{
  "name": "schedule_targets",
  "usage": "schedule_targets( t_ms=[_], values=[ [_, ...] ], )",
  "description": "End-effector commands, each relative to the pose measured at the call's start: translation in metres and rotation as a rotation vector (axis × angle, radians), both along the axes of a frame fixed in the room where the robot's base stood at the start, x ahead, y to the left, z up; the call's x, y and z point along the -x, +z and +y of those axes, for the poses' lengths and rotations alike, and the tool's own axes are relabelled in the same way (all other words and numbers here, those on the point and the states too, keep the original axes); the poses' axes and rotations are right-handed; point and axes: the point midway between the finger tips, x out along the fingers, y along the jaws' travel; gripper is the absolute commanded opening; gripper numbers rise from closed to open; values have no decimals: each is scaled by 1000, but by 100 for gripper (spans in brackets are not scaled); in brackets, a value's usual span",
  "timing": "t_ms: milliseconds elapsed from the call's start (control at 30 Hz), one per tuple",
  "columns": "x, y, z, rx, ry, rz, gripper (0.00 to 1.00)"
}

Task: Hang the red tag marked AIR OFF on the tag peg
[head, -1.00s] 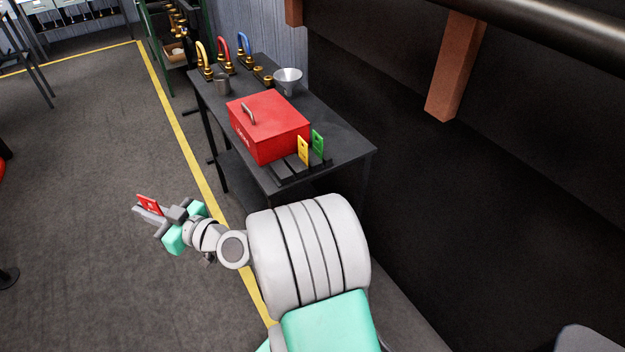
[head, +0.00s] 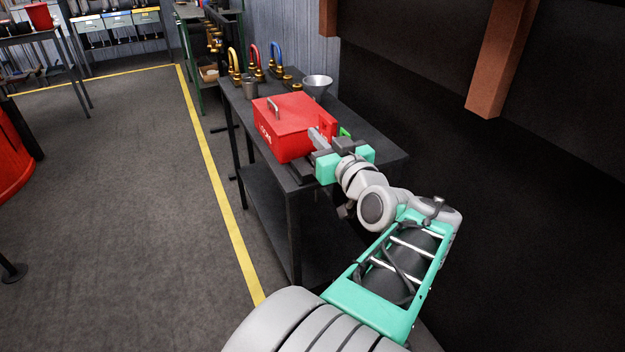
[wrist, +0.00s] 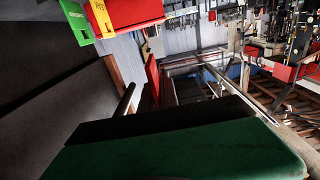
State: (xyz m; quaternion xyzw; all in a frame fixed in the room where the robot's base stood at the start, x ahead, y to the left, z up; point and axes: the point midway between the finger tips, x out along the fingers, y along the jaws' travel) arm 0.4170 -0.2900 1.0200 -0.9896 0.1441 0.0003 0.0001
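The red tag (head: 328,124) is at the tips of my gripper (head: 318,138), just in front of the right end of the red box. In the wrist view it shows nearly edge-on as a thin red plate (wrist: 152,78) beyond the fingers. My gripper is shut on it. The marking on the tag cannot be read. The green tag (head: 344,132) stands just behind the gripper on the bench. The yellow tag is hidden by my gripper in the head view but shows beside the green tag (wrist: 76,20) in the wrist view. I cannot pick out the tag peg.
The red box (head: 283,128) sits on the dark bench (head: 385,155), close to the gripper. The floor left of the yellow line (head: 225,200) is mostly clear.

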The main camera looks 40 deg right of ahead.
Motion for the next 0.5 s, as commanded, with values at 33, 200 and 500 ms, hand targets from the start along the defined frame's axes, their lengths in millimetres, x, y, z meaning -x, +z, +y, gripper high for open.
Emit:
schedule_targets(
  t_ms=[33, 200, 500],
  values=[
    [0, 1, 0, 0, 1, 0, 0],
    [-2, 1, 0, -1, 3, 0, 0],
    [-64, -33, -33, -4, 10, 3, 0]
  ],
)
